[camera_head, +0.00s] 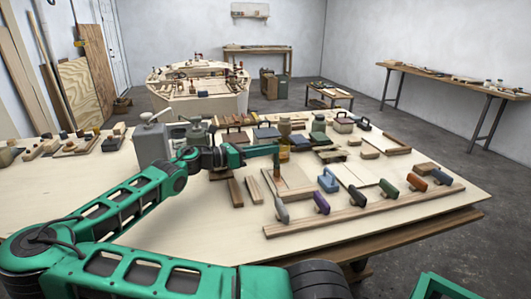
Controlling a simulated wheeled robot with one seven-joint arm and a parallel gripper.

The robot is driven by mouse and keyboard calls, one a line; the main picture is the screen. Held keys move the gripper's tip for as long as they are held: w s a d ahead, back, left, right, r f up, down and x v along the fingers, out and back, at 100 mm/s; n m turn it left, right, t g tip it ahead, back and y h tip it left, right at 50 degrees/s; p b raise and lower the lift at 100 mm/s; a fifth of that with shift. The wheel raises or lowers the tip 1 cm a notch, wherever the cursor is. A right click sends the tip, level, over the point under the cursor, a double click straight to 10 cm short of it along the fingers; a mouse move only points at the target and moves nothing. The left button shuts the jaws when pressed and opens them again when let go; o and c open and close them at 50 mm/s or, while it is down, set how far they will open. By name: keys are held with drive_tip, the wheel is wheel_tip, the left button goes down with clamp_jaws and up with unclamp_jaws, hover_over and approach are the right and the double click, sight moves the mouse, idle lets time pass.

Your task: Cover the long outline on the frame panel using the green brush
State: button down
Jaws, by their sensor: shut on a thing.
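A pale flat panel (357,174) with thin dark lines lies to the right of the gripper and may be the frame panel. No long outline can be made out clearly at this size.
A wooden rail (365,212) with several coloured handles, among them a purple one (321,203), lies along the front right. An amber jar (284,133) stands just behind the gripper. A blue block-like thing (328,180) sits right of it. Many small tools crowd the table's back.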

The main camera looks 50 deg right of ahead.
drive_tip(key=shift+w+d, duration=0.15)
drive_tip(key=shift+w+d, duration=0.35)
drive_tip(key=shift+w, duration=0.35)
drive_tip(key=shift+f, duration=0.15)
drive_tip(key=shift+s+a+f, duration=0.3)
drive_tip(key=shift+s+a, duration=0.05)
drive_tip(key=shift+s, duration=0.15)
drive_tip(key=shift+s+a, duration=0.1)
drive_tip(key=shift+s+a, duration=0.4)
drive_tip(key=shift+s, duration=0.3)
drive_tip(key=shift+s+a, duration=0.35)
drive_tip(key=shift+s, duration=0.3)
